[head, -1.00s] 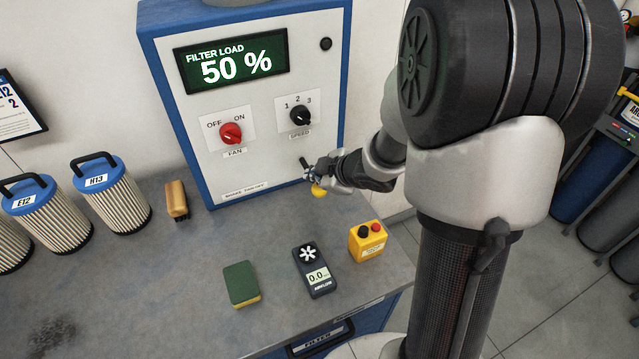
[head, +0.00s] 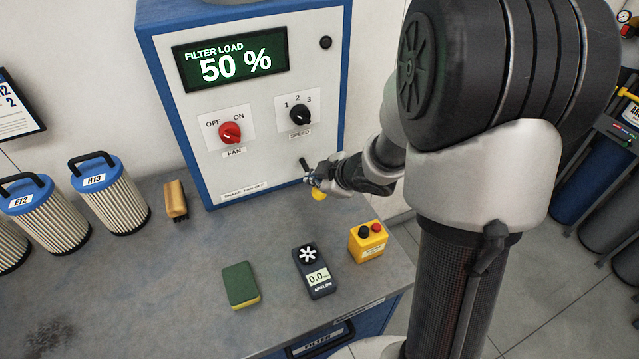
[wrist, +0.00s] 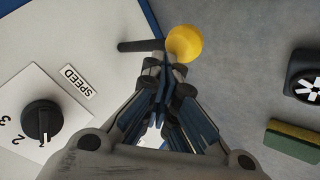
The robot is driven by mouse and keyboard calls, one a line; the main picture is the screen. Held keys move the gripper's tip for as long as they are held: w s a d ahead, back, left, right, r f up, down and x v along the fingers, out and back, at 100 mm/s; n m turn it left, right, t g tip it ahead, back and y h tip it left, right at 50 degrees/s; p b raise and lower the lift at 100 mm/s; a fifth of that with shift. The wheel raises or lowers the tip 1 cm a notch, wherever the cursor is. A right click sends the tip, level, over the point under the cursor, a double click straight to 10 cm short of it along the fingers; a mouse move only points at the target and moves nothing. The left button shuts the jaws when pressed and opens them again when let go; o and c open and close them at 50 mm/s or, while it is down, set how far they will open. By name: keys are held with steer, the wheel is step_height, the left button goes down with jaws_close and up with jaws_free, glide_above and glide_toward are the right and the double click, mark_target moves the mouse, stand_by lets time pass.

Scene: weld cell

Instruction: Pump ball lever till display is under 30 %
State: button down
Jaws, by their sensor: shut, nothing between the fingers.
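The display (head: 232,66) on the cabinet front reads FILTER LOAD 50 %. The lever is a dark rod that comes out of the lower right of the cabinet front and ends in a yellow ball (head: 319,194). The ball also shows in the wrist view (wrist: 184,43), with the dark rod (wrist: 140,45) to its left. My gripper (head: 312,181) is shut and empty at the lever. In the wrist view its fingertips (wrist: 165,62) are just beside the ball and below the rod. I cannot tell whether they touch the lever.
The cabinet front (head: 265,165) carries a red FAN knob (head: 230,133) and a black SPEED knob (head: 300,115). On the bench are a sponge (head: 240,284), an airflow meter (head: 314,271), a yellow button box (head: 368,241), a brush (head: 176,200) and several filters (head: 114,195).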

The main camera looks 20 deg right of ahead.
steer(key=shift+f+b, duration=1.05)
steer(key=shift+f, duration=0.3)
stand_by(0.8)
steer(key=shift+r, duration=0.1)
stand_by(0.5)
steer(key=shift+r+p, duration=2.6)
steer(key=shift+p, duration=0.15)
step_height(320, 180, up, 5)
steer(key=p, duration=0.5)
